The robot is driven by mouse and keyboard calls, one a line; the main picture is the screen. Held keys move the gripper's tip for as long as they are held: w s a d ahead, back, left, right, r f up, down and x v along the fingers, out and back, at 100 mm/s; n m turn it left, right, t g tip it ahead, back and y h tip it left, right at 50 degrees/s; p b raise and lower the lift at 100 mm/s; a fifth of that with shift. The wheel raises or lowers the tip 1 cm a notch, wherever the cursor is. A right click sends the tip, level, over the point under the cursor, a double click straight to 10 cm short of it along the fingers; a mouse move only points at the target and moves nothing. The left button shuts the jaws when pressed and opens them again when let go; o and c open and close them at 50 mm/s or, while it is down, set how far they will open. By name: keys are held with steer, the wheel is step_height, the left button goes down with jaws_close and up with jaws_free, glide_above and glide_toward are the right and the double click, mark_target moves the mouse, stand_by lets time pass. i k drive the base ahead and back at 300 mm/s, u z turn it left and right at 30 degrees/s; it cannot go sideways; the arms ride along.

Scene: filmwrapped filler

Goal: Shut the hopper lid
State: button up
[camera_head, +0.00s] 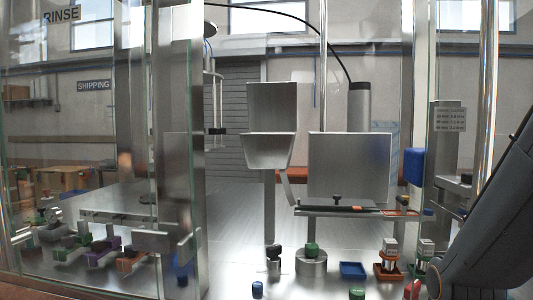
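A grey metal hopper (267,150) with a tapered front stands on a post near the middle of the view. A flat metal panel (272,107) rises upright behind its mouth and looks like the lid standing open. The inside of the hopper is hidden from this angle. My dark arm comes in at the right edge and slants down toward the bottom right. My gripper is not visible, so its state and its distance from the lid do not show.
A larger upright metal panel (349,167) stands right of the hopper above a narrow shelf. Glass panels (75,190) close off the left. Below are a blue tray (353,270), an orange tray (387,272) and a green-topped item (312,250). A bright vertical pole (487,90) stands at right.

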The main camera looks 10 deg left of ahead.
mark_target(272, 105)
steer(key=k, duration=0.85)
steer(key=u, duration=0.6)
steer(key=i, duration=0.55)
